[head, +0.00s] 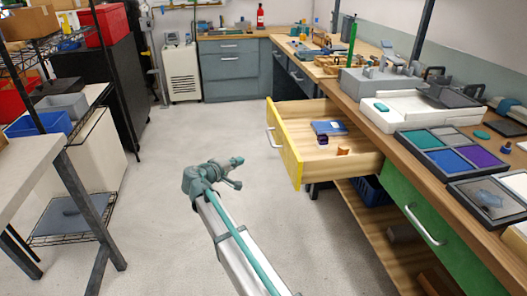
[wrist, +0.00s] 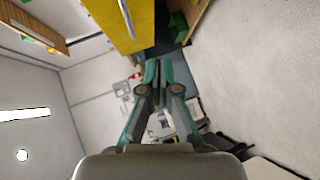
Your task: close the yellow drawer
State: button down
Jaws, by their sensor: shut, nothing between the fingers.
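The yellow drawer (head: 284,142) is pulled out from under the wooden bench on the right in the head view. Its pale bar handle (head: 272,138) is on the front face. Inside lie a blue box (head: 329,128), a small dark purple item and a small orange-brown item. My gripper (head: 238,161) is shut and empty, left of the drawer front and apart from it. In the wrist view the teal fingers (wrist: 158,72) are together. The yellow front (wrist: 108,25) and its handle (wrist: 126,18) show at the top, beyond the fingers.
The bench top (head: 375,128) carries trays and tools. A green drawer (head: 425,215) sits shut to the right, above a lower wooden shelf. A grey table (head: 25,165) and racks stand at the left. The floor (head: 200,135) between is clear.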

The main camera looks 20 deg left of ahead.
jog(key=w+d+r+t+b, duration=0.1)
jog(key=w+d, duration=0.3)
jog(key=w, duration=0.9)
jog(key=shift+w+d+n+t, duration=0.15)
jog(key=shift+w+n+t, duration=0.15)
jog(key=shift+w, duration=0.05)
